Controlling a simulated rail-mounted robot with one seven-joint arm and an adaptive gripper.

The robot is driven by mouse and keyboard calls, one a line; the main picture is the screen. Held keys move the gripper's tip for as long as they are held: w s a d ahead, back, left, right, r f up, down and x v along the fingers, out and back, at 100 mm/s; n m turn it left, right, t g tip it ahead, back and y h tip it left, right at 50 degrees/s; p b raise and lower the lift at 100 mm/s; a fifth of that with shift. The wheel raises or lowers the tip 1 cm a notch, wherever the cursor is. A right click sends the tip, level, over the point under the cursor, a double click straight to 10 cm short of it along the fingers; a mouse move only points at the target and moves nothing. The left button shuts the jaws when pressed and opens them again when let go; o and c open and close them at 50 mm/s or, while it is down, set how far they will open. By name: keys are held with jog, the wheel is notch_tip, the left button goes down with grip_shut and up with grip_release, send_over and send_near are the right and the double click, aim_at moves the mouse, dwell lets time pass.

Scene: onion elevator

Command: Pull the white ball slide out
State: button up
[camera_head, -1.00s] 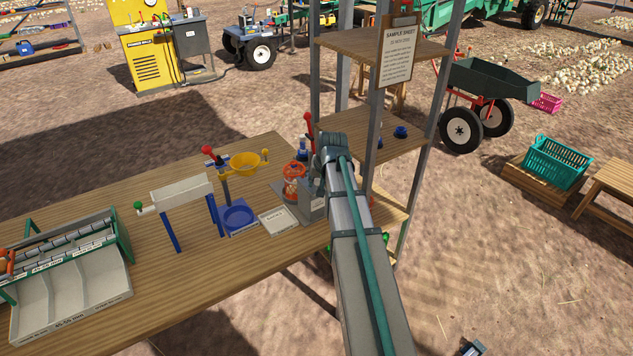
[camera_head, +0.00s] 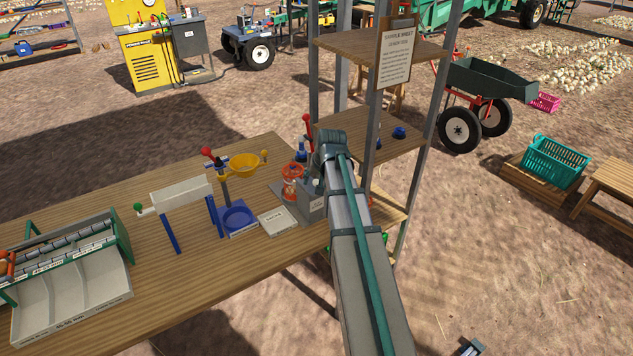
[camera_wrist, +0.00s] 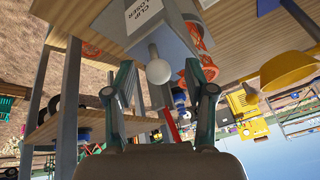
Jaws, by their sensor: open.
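The white ball (camera_wrist: 158,72) is a knob on a short pale stem, out in front of a grey box (camera_wrist: 165,28) labelled "CLIP CLOSER" in the wrist view. My gripper (camera_wrist: 158,92) is open, one finger on each side below the ball in the picture. The ball shows in the gap between the fingers, and neither finger appears to touch it. In the head view the grey box (camera_head: 311,209) stands at the bench's right end. My own arm hides my gripper there.
An orange-red round part (camera_head: 292,182) sits close beside the box. A white card (camera_head: 277,221), a blue stand with a yellow bowl (camera_head: 245,165) and a grey trough (camera_head: 181,193) stand left along the bench. A metal-post shelf (camera_head: 375,143) stands close behind my arm.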

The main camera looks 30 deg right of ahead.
jog(key=shift+r+p, duration=1.25)
jog(key=shift+r, duration=1.1)
